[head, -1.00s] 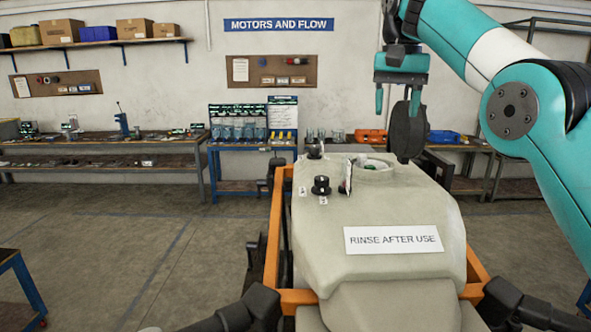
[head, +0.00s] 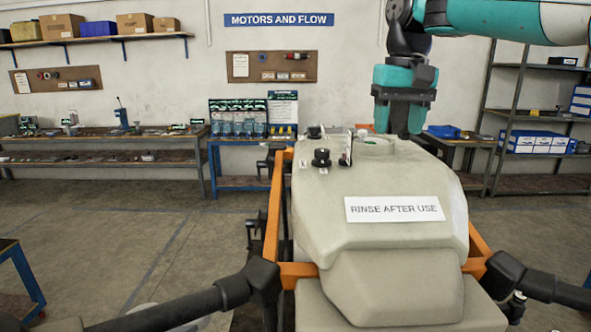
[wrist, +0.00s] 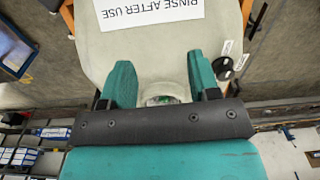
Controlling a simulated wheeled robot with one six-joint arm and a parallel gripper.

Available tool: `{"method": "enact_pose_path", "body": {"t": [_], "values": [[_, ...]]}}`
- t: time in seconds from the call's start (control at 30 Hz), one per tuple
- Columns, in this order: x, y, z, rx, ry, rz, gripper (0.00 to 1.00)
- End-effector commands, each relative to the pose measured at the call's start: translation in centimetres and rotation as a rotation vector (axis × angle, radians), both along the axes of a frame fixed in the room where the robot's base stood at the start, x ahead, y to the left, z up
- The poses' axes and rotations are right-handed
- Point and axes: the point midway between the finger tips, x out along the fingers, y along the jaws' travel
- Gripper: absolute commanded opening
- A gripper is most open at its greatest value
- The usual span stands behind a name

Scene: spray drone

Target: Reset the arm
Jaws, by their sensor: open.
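My gripper (head: 400,118) is at the end of my teal and white arm, above the back right of the beige tank (head: 385,235). In the wrist view its two teal fingers (wrist: 160,80) stand apart with nothing held between them. The tank's round filler opening (head: 377,143) shows green inside. The opening also shows between and beyond the fingers in the wrist view (wrist: 163,90). A dark shape behind or below the gripper could be the upright round cap, but it is mostly hidden.
The tank sits in an orange frame (head: 272,225) with dark drone arms (head: 195,302) spreading out low on both sides. A black knob (head: 321,157) rises from the tank top. Benches (head: 100,150) and a shelf rack (head: 535,110) line the wall. Open floor lies left.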

Motion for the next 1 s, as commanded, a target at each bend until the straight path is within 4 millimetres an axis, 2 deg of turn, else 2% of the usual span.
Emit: {"method": "enact_pose_path", "body": {"t": [0.03,0.17,0.27,0.5,0.6,0.7,0.8,1.0], "values": [[-1.6,0.2,-2.5,0.008,-0.003,0.044,0.56],[-6.3,0.9,-7.7,0.046,-0.017,0.181,0.56],[-10.6,1.5,-12.1,0.088,-0.026,0.28,0.56],[-22.4,2.5,-23.0,0.221,-0.045,0.474,0.56],[-26.4,2.8,-26.3,0.272,-0.053,0.524,0.56],[-29.2,3.0,-28.4,0.307,-0.058,0.552,0.56],[-30.6,3.0,-29.3,0.325,-0.06,0.565,0.56],[-31.0,3.1,-29.4,0.33,-0.059,0.569,0.56]]}}
